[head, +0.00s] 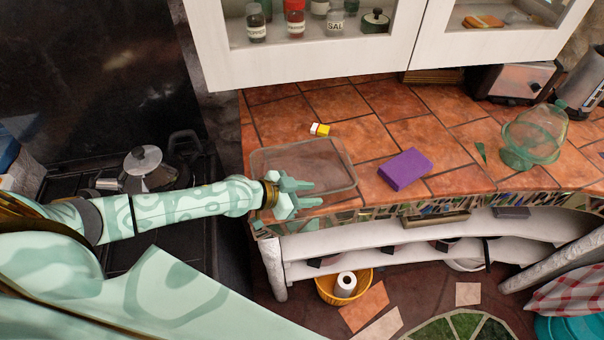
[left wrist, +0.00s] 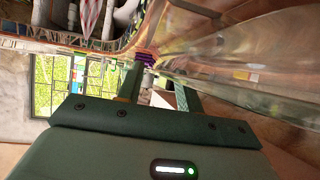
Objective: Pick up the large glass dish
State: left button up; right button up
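The large glass dish (head: 322,165) is a clear rectangular dish lying on the tiled counter, at its left front corner. My left gripper (head: 306,192) reaches in from the left at the dish's front side. Its two fingers are apart, with the dish's front edge close to them. In the left wrist view the fingers (left wrist: 160,95) stand apart, and the clear glass (left wrist: 240,70) fills the right side, right by the fingers. I cannot tell whether the glass touches a finger. My right gripper is not in view.
A purple box (head: 404,169) lies right of the dish, and a small yellow-and-white item (head: 319,129) behind it. A green glass cake dome (head: 535,135) stands further right. A stove with a moka pot (head: 146,168) is at left. White wall cabinets (head: 330,58) hang above the counter.

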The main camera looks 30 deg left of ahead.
pick_arm(q)
jog(key=x, duration=0.2)
jog(key=shift+w+d+f, duration=0.1)
jog(key=shift+w+d, duration=0.05)
jog(key=shift+w, duration=0.1)
jog(key=shift+s, duration=0.1)
jog(key=shift+c, duration=0.4)
grip_shut()
dwell(0.6)
